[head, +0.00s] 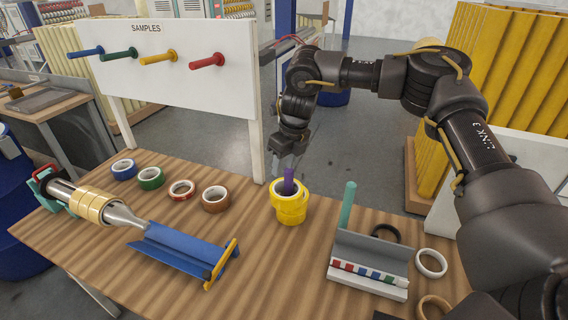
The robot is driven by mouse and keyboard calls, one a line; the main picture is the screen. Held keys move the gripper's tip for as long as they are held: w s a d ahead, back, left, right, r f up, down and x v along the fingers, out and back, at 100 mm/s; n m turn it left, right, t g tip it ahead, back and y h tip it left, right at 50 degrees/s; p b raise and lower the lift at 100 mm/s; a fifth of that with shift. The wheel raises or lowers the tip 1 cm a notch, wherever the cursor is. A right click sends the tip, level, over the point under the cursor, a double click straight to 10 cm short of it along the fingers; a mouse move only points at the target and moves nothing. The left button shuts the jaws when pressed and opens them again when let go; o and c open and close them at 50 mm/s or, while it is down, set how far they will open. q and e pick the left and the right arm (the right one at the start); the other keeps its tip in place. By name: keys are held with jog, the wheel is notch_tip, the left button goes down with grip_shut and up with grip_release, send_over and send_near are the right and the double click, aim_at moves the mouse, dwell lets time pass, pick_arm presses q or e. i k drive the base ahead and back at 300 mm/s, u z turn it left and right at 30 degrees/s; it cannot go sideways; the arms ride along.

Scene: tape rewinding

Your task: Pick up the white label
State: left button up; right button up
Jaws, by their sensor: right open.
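The pieces are too small for me to tell which one is the white label. My right gripper (287,166) is open and points down, well to the left of and behind the tray. My left gripper is not in view.
A teal rod (347,206) stands by the tray. A white ring (431,263) and a black ring (386,233) lie beside it. Several tape rolls, a blue trough (180,249) and a tape-loaded tool (92,206) are left. The SAMPLES board (170,85) stands behind.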

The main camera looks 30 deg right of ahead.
aim_at(402, 283)
jog(key=k, duration=2)
